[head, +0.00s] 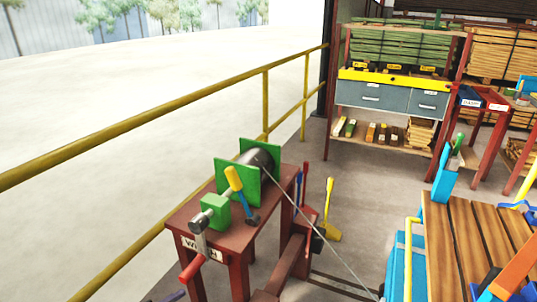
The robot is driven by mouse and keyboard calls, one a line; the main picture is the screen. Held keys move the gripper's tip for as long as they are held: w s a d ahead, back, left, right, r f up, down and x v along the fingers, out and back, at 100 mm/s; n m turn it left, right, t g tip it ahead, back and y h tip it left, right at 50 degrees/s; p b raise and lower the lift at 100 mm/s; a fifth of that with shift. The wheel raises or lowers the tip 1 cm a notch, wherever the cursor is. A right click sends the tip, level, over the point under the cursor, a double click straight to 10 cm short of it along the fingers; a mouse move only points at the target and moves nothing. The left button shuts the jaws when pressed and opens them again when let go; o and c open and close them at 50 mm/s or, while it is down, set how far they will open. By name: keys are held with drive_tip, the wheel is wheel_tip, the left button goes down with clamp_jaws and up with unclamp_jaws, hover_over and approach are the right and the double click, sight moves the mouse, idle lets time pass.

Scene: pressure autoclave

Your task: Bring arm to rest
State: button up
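My arm and my gripper cannot be made out in the head view, so where the gripper is and what it may hold are not shown. In front stands a red winch table (185,218) with a green-sided winch drum (262,160), a yellow-handled lever (234,180) and a crank with a red handle (194,268). A cable (318,222) runs from the drum down to the lower right.
A yellow railing (150,108) crosses the left side. At the right is a wooden-slatted deck (462,232) with blue uprights and an orange bar (515,272). A shelf of timber (400,48) stands behind. Open grey floor (375,195) lies between.

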drive_tip(key=w+d+r+m+g, duration=0.1)
drive_tip(key=w+d+m+g, duration=0.15)
drive_tip(key=d, duration=0.45)
drive_tip(key=w+d+m+g+y, duration=0.1)
drive_tip(key=d+g, duration=0.3)
drive_tip(key=d, duration=0.3)
drive_tip(key=w+d+r+m+g, duration=0.15)
drive_tip(key=d+g, duration=0.25)
drive_tip(key=d, duration=0.4)
drive_tip(key=s+d+r+m+y, duration=0.4)
drive_tip(key=s+d+r+m, duration=0.15)
drive_tip(key=d, duration=0.45)
drive_tip(key=s+d+r+m+y, duration=0.4)
drive_tip(key=s+d, duration=0.2)
drive_tip(key=d, duration=0.4)
drive_tip(key=w+p+v, duration=0.3)
drive_tip(key=p+v, duration=1)
drive_tip(key=w+r+p+v, duration=0.1)
drive_tip(key=w+p+v, duration=0.1)
drive_tip(key=p+v, duration=1.1)
drive_tip(key=shift+w+a+r+p, duration=0.4)
drive_tip(key=shift+a+p, duration=0.1)
drive_tip(key=shift+a, duration=0.05)
drive_tip(key=shift+f+n, duration=0.1)
drive_tip(key=shift+n, duration=0.15)
